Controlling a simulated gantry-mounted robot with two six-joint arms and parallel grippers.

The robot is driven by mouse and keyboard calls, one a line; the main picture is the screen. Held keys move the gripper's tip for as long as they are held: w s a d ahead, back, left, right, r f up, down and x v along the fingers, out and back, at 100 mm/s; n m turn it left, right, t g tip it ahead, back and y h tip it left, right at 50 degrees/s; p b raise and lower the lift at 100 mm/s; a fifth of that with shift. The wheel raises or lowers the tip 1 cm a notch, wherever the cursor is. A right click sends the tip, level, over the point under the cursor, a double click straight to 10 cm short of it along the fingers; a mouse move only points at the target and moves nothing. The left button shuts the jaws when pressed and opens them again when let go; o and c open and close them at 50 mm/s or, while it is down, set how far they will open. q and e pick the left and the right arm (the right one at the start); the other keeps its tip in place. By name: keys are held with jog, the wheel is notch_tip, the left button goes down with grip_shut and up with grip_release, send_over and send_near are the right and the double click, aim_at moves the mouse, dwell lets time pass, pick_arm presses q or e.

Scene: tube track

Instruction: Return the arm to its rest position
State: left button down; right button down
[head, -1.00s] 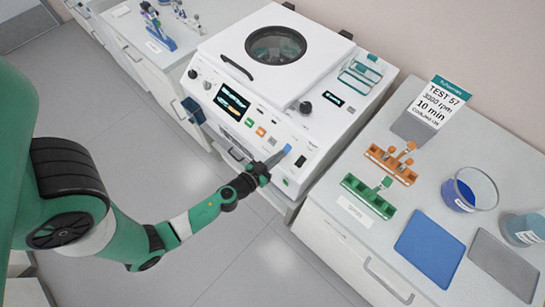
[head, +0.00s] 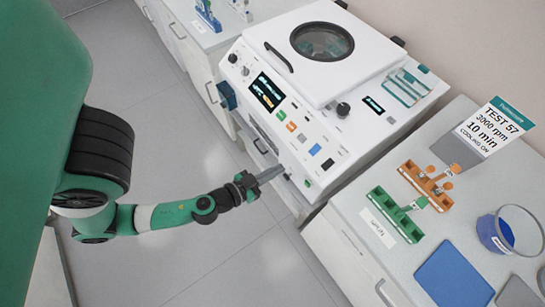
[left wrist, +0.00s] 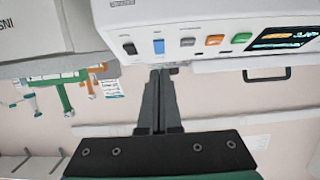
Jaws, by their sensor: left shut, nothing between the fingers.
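My left arm reaches in from the left in the head view. My left gripper (head: 270,175) is shut and empty, in front of the lower right part of the white centrifuge's (head: 299,101) control front. In the left wrist view its closed fingers (left wrist: 158,98) point at the centrifuge front, below a row of buttons that includes a blue one (left wrist: 159,47). The blue button also shows in the head view (head: 315,149), a little above and right of the fingertips. The fingers appear apart from the panel. My right gripper is not in view.
On the right bench are a green rack (head: 395,217), an orange rack (head: 424,187), a test sign (head: 494,126), a blue mat (head: 453,275) and a glass bowl with blue contents (head: 494,234). Another bench (head: 198,42) stands at the back left. The floor (head: 250,250) in front is clear.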

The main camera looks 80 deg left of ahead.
pick_arm(q)
jog(key=shift+s+d+r, duration=0.15)
jog(key=shift+s, duration=0.25)
dwell(0.3)
